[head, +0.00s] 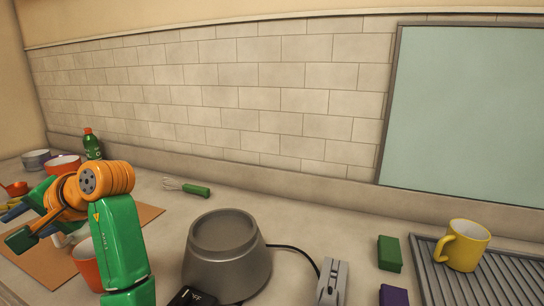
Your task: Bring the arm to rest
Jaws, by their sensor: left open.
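My left arm, green and orange, comes up from the bottom left of the head view and bends over to the left. Its gripper (16,226) is open, its fingers pointing left above the brown mat (148,214). I see nothing held between the fingers. An orange cup (87,266) stands on the mat, partly hidden behind my green forearm. A small white thing near the wrist is mostly hidden. My right gripper does not show.
A grey rounded appliance (226,262) with a black cable stands right of my arm. A green-handled whisk (194,190), green bottle (92,145), orange bowl (63,164), green block (389,253), purple block (393,295) and yellow mug (466,246) on a ribbed rack surround clear counter.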

